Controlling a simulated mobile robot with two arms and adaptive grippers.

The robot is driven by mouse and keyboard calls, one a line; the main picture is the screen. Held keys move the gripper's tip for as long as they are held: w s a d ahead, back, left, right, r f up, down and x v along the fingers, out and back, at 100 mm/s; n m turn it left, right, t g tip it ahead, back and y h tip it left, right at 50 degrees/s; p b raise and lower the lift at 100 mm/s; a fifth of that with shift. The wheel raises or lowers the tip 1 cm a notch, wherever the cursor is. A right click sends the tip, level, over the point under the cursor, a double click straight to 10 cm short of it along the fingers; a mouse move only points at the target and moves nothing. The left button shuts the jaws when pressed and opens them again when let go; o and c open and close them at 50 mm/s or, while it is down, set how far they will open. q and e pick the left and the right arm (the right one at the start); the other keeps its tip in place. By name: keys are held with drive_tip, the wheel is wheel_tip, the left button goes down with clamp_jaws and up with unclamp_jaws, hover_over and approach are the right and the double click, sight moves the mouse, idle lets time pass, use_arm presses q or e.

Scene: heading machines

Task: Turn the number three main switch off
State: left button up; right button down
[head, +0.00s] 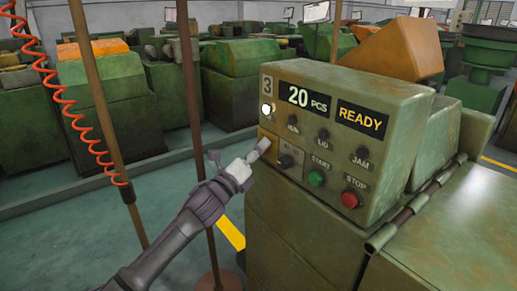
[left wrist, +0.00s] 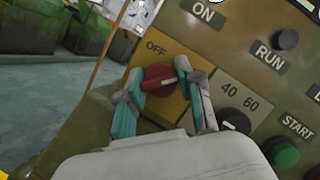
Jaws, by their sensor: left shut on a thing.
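The number three machine has a green control box (head: 345,125) with a "3" plate (head: 268,83) at its upper left. Its main switch is a red rotary knob (left wrist: 157,77) on a yellow plate (left wrist: 157,47) marked OFF. In the head view the gripper hides the knob. My right gripper is out of view.
A lit white lamp (head: 266,109) is above the switch, by the ON label (left wrist: 208,14). A black 40/60 selector (head: 286,161), green START button (head: 316,179) and red STOP button (head: 350,200) are nearby. Brown posts (head: 108,120) and a red coiled hose (head: 67,105) stand left.

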use_arm(q)
drive_tip(key=n+g+y+p, duration=0.1)
drive_tip(key=n+p, duration=0.3)
drive_tip(key=p, duration=0.2)
drive_tip(key=n+g+y+p, duration=0.1)
drive_tip(key=n+p, duration=0.4)
drive_tip(key=p, duration=0.2)
drive_tip(key=n+g+y+p, duration=0.1)
drive_tip(key=n+p, duration=0.3)
drive_tip(key=p, duration=0.3)
drive_tip(key=shift+a+r+n+y, duration=0.1)
drive_tip(key=shift+r+n+y, duration=0.25)
drive_tip(key=shift+n+y, duration=0.05)
drive_tip(key=shift+f+n+g+p, duration=0.15)
drive_tip(key=shift+n+g+p, duration=0.6)
drive_tip(key=shift+p, duration=0.25)
drive_tip(key=shift+f+n+g+p, duration=0.1)
drive_tip(key=shift+n+g+p, duration=0.15)
drive_tip(key=shift+n+p, duration=0.3)
drive_tip(key=shift+f, duration=0.1)
drive_tip(key=o, duration=1.2)
drive_tip(key=v, duration=1.2)
